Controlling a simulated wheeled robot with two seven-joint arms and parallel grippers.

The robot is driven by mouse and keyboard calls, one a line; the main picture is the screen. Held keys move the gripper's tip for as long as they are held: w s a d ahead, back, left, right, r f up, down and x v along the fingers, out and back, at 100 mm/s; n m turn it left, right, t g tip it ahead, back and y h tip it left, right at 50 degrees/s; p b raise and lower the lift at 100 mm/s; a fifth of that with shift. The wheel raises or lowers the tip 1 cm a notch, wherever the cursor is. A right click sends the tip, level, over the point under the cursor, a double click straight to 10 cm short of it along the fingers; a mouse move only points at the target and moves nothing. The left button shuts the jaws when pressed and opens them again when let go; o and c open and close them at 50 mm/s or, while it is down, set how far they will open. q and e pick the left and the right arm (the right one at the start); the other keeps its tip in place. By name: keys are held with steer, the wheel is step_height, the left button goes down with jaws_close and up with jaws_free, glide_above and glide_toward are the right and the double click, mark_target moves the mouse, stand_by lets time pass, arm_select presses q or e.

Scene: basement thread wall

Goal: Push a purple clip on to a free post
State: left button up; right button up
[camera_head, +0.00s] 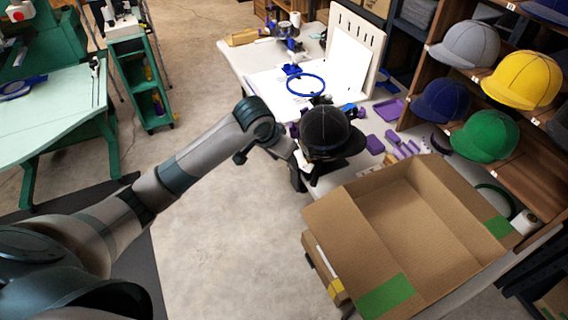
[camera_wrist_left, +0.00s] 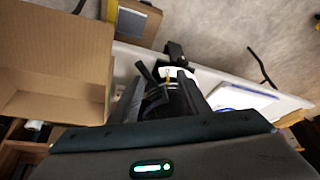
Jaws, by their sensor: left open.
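Several small purple pieces, perhaps clips (camera_head: 394,138), lie on the white table to the right of a black cap. I cannot make out their exact shape. A white slotted board (camera_head: 358,45) stands at the back of the table; no post can be told for sure. My left gripper (camera_head: 302,178) is at the table's near edge, at the front left of the black cap and partly hidden by it. It is open in the left wrist view (camera_wrist_left: 170,88), with a dark rounded shape between its fingers. My right gripper is not in view.
The black cap (camera_head: 330,133) sits beside my left gripper. An open cardboard box (camera_head: 345,228) takes up the near end of the table. A blue hoop (camera_head: 305,85) and a purple tray (camera_head: 389,110) lie farther back. Caps fill shelves at right.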

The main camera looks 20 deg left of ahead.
arm_select(q)
steer(key=shift+s+d, duration=0.4)
steer(key=shift+s, duration=0.35)
steer(key=shift+f, duration=0.15)
